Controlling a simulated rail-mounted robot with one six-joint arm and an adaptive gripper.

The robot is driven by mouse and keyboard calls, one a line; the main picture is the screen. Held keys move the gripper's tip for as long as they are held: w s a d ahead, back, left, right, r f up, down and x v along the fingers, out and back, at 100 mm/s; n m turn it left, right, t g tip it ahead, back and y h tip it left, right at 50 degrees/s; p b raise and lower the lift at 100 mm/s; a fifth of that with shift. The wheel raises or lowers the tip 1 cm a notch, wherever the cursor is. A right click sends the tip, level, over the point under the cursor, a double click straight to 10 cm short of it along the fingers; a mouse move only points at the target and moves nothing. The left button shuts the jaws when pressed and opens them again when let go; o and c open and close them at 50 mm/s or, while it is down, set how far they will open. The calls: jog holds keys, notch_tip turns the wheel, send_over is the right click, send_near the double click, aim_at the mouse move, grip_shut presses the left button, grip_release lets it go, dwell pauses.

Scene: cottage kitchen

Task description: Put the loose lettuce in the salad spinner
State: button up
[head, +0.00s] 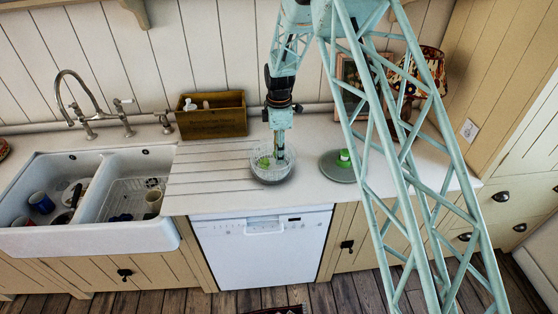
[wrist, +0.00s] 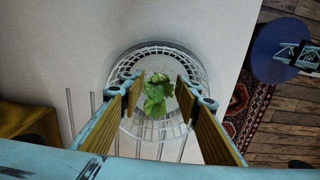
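The salad spinner (head: 272,178), a clear round bowl with a white wire basket, stands on the white counter. In the wrist view its basket (wrist: 190,72) is seen from above. Green loose lettuce (wrist: 157,95) shows within the basket's outline, and a bit of it shows in the head view (head: 264,162). My gripper (wrist: 158,88) points down over the spinner, its two fingers apart on either side of the lettuce, with visible gaps. In the head view my gripper (head: 280,153) is low at the spinner, and its fingertips are hard to make out.
A grey disc with a green knob (head: 331,174), perhaps a lid, lies right of the spinner. A wooden box (head: 212,122) stands behind left. A double sink (head: 90,238) with dishes is at left. A patterned lamp (head: 420,72) stands at the back right. The counter's front edge is close.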

jog(key=shift+f, duration=0.2)
jog(key=shift+f+p, duration=0.3)
jog(key=shift+f, duration=1.5)
jog(key=shift+f, duration=0.15)
jog(key=o, duration=0.6)
jog(key=shift+r, duration=0.2)
jog(key=shift+r+b, duration=0.7)
jog(key=shift+r, duration=5.25)
